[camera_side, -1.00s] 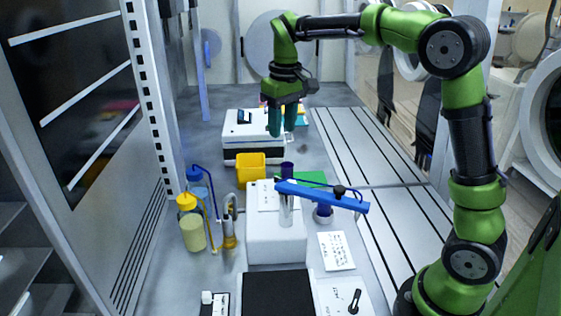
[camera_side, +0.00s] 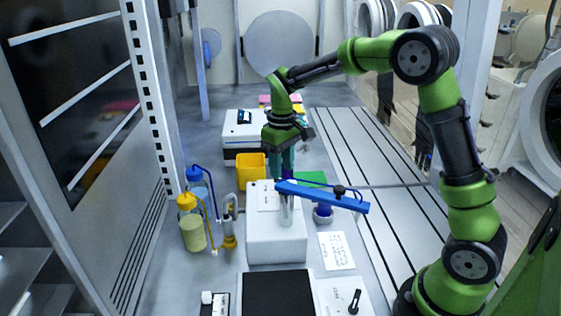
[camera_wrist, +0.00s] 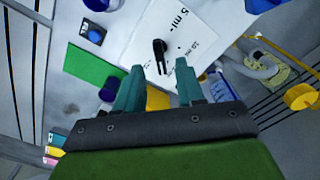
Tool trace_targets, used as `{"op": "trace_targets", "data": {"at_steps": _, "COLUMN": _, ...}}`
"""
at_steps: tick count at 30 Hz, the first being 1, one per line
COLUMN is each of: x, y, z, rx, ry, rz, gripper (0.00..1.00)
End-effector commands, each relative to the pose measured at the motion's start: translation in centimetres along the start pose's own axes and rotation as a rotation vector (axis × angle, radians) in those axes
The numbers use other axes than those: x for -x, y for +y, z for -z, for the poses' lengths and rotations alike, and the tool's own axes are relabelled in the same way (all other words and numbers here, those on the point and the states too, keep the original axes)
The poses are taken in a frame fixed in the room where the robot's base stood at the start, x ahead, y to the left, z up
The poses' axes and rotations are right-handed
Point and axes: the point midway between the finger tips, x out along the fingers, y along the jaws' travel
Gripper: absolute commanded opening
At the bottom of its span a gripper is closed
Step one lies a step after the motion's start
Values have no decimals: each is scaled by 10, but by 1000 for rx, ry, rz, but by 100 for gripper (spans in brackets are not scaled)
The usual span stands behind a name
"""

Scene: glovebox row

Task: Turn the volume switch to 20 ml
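The volume switch (camera_wrist: 160,50) is a small black lever on a white plate (camera_wrist: 150,32), seen in the wrist view just beyond my fingertips. The plate carries "5 ml" and "10 ml" marks; I cannot read a 20 ml mark. My gripper (camera_wrist: 158,68) points at the switch with its two teal fingers apart and nothing between them. In the side view my gripper (camera_side: 283,176) hangs at the rear of the white box (camera_side: 277,242), beside the blue arm's post. I cannot make out the volume switch clearly there.
A blue arm (camera_side: 320,195) stretches over the white box. A yellow bin (camera_side: 251,170) and capped bottles (camera_side: 193,232) stand left. A green sheet (camera_side: 312,178) lies behind. Another black lever (camera_side: 355,300) sits on the front right panel. The slotted bench at right is clear.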

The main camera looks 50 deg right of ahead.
Motion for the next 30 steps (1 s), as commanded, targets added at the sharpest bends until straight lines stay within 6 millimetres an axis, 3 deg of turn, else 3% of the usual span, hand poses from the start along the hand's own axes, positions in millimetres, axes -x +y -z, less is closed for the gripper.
{"op": "trace_targets", "data": {"at_steps": 6, "x": -27, "y": 0, "z": 0, "rx": 0, "ry": -1, "rz": 0, "gripper": 38}}
{"op": "trace_targets", "data": {"at_steps": 17, "x": -33, "y": 0, "z": 0, "rx": -1, "ry": 1, "rz": 1, "gripper": 38}}
{"op": "trace_targets", "data": {"at_steps": 18, "x": -33, "y": 0, "z": 0, "rx": -1, "ry": 1, "rz": 1, "gripper": 37}}
{"op": "trace_targets", "data": {"at_steps": 25, "x": -33, "y": 0, "z": 0, "rx": -1, "ry": 1, "rz": 1, "gripper": 2}}
{"op": "trace_targets", "data": {"at_steps": 30, "x": -33, "y": 0, "z": 0, "rx": -1, "ry": 1, "rz": 0, "gripper": 0}}
